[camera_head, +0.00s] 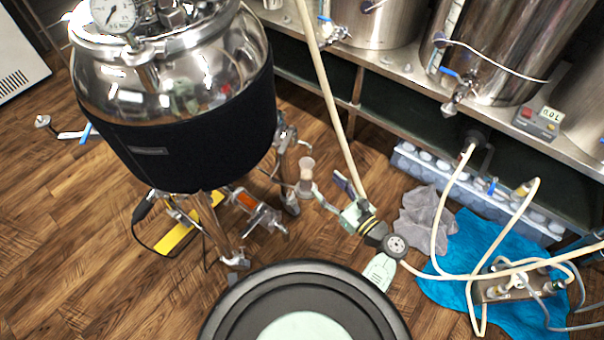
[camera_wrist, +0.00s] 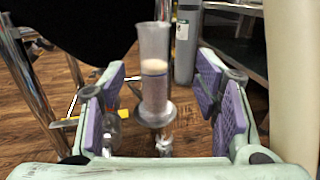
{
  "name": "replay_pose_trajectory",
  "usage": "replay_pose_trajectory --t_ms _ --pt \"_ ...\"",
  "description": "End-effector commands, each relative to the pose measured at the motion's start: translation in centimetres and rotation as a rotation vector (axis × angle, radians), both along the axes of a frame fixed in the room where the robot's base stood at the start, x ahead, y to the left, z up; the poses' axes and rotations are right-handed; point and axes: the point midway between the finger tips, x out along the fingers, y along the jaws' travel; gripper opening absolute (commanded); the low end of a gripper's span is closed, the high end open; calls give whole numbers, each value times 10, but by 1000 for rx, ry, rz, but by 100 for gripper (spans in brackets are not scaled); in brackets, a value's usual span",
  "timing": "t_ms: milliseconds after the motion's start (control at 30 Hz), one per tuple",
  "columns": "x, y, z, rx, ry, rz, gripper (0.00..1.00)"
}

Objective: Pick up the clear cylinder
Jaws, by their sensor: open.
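The clear cylinder (camera_head: 306,172) stands upright beside the steel tank's legs, left of my gripper (camera_head: 328,188) in the head view. In the wrist view the clear cylinder (camera_wrist: 155,72) is near the middle, with a wide flared base below and a brownish content in its lower part. My gripper (camera_wrist: 163,92) is open, with one purple-padded finger on each side of the cylinder in that view. No finger visibly touches it. What the cylinder's base rests on is hard to make out.
A steel tank (camera_head: 175,85) with a black jacket looms left of the cylinder, its legs and valve close by. A cream hose (camera_head: 322,80) runs down beside my gripper. A grey cloth (camera_head: 425,218) and blue cloth (camera_head: 480,265) lie at right. Wooden floor is open at left.

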Motion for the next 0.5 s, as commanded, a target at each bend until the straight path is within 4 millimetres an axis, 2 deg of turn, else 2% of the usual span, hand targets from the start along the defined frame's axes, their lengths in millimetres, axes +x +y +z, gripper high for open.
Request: replay_pose_trajectory --t_ms 200,367,500 --pt "25 23 1 -2 -2 2 56" --pt "33 31 1 -2 -2 2 56" --pt "44 47 2 -3 -1 4 56"
